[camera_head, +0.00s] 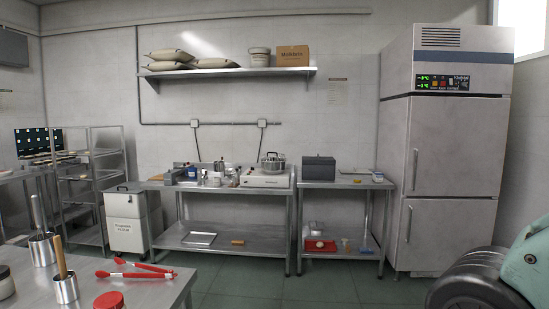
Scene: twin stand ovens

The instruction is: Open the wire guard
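I cannot make out a wire guard anywhere in the camera_head view. My gripper is not in view. A large pale green and dark grey ribbed shape (489,277) fills the lower right corner, cut off by the frame. I cannot tell whether it is part of a machine or of my own arm.
A near metal table (148,291) at lower left bears red tongs (134,275) and metal cups. Steel benches (235,190) line the back wall, a tall steel cabinet (451,140) stands right, and a white bin (127,222) stands left. Green floor (340,290) is clear between.

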